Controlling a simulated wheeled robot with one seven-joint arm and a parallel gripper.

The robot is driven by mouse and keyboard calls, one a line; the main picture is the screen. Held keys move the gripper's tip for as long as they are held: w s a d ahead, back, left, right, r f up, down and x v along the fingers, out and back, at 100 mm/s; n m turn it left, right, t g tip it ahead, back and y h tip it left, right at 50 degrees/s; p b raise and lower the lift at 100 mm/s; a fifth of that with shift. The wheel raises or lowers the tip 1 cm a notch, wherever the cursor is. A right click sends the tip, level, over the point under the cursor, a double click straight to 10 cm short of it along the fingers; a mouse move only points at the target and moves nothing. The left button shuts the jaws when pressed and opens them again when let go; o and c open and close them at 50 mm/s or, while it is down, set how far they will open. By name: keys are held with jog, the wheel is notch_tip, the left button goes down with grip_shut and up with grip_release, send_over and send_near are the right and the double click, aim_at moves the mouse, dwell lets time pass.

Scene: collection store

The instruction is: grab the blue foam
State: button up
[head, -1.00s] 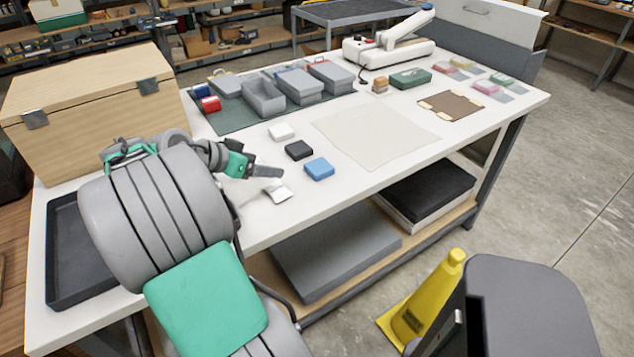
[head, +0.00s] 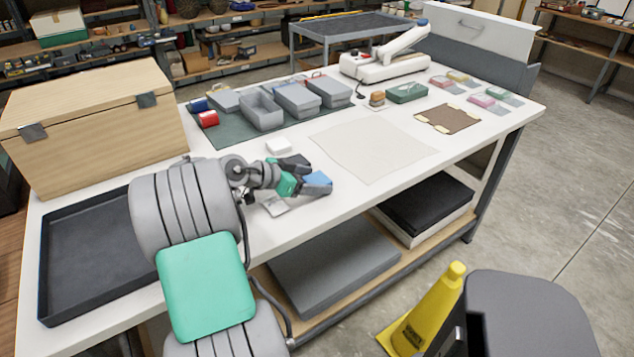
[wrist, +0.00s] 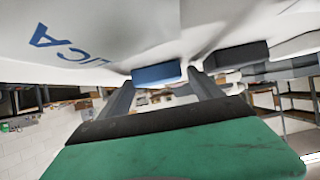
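The blue foam (head: 317,179) is a small block on the white table near its front edge, partly hidden by my gripper in the head view. In the wrist view the blue foam (wrist: 157,75) shows between my two dark fingertips. My gripper (wrist: 160,78) is open, with one finger on each side of the foam. A gap shows between the foam and the right finger; I cannot tell whether the left finger touches it. In the head view my gripper (head: 312,182) is low over the table at the foam.
A black block (wrist: 237,56) lies close beside the right finger in the wrist view. A white block (head: 278,146) is behind it. A white sachet with blue letters (wrist: 75,40) lies close to my gripper. A pale sheet (head: 372,148) leaves clear room to the right.

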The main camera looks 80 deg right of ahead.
jog(key=c, duration=1.2)
